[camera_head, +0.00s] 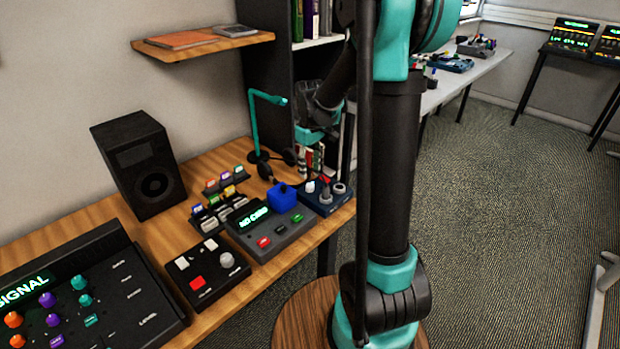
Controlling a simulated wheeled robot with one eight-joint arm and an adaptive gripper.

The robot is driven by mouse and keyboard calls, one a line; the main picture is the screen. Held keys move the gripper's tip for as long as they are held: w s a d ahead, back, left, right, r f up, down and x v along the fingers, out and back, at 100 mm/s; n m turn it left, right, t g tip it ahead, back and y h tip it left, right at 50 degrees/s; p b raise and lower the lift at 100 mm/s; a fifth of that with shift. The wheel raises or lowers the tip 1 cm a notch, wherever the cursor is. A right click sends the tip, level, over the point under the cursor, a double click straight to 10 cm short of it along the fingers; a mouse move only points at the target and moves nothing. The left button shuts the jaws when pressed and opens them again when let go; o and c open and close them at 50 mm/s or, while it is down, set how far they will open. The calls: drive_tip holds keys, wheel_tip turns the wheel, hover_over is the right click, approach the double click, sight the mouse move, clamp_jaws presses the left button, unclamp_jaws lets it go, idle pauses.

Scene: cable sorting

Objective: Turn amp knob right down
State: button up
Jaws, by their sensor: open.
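I cannot tell for sure which device is the amp. A small black box (205,281) on the wooden desk has a round grey knob (227,260) at its right and a red button. A dark blue box (322,204) farther back has pale knobs and a red-tipped lever. A large black mixer (125,312) at the lower left shows "SIGNAL" and has orange, purple and teal knobs.
A grey console (270,235) reading "NO CARD" stands between the black and blue boxes, with a blue cube (281,197) at its back. A speaker (140,165), a teal lamp (253,120) and card racks (222,205) stand behind. A wall shelf (200,46) hangs above.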

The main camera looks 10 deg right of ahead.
sight(310, 185)
wheel_tip(310, 185, up, 6)
drive_tip(key=shift+f, duration=0.1)
idle(0.4)
drive_tip(key=s+d+f+m+t, duration=0.2)
drive_tip(key=s+f, duration=0.3)
drive_tip(key=s, duration=0.6)
drive_tip(key=s+d+f+m+t, duration=0.2)
drive_tip(key=s+f+m, duration=0.3)
drive_tip(key=s, duration=0.6)
drive_tip(key=shift+d, duration=0.25)
drive_tip(key=shift+c, duration=0.6)
